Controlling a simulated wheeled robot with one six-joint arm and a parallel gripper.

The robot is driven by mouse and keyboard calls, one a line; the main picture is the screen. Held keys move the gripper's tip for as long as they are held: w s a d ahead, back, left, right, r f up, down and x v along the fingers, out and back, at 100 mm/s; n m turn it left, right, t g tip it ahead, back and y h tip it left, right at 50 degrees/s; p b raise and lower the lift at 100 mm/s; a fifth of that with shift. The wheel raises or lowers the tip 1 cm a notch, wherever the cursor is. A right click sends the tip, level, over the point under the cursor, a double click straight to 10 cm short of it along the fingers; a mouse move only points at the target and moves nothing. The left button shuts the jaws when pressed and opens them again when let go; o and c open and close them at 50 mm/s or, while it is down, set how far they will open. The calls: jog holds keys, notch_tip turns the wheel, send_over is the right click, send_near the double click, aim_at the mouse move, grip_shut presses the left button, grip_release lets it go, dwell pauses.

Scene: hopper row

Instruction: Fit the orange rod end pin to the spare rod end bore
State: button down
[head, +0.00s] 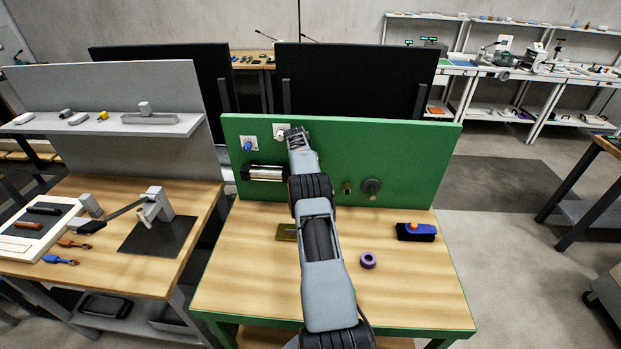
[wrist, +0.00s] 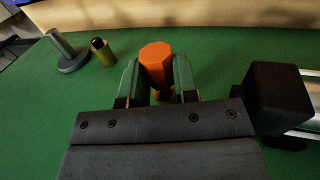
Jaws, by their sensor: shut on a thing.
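My gripper (wrist: 157,72) is shut on the orange rod end pin (wrist: 156,58), whose six-sided orange head sits between the two fingers in the wrist view. A bit of brass shows just below the head; I cannot tell whether it is the pin's shank or a socket. In the head view my gripper (head: 296,134) is at the upper part of the green panel (head: 410,150), and the pin is hidden. A brass tube with a dark open end (wrist: 103,51), apparently the spare rod end bore, stands out from the panel, apart from the gripper; it also shows in the head view (head: 347,187).
A grey disc with a post (wrist: 70,52) stands beside the brass tube. A silver cylinder with black ends (head: 266,173) is mounted left of my arm. A blue knob (head: 248,145) is on the panel. A purple ring (head: 368,260) and a blue-black block (head: 416,232) lie on the table.

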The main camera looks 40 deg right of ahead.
jog(key=shift+w+d, duration=0.1)
jog(key=shift+d, duration=0.05)
jog(key=c, duration=0.8)
grip_release()
jog(key=v, duration=0.7)
jog(key=shift+r, duration=0.25)
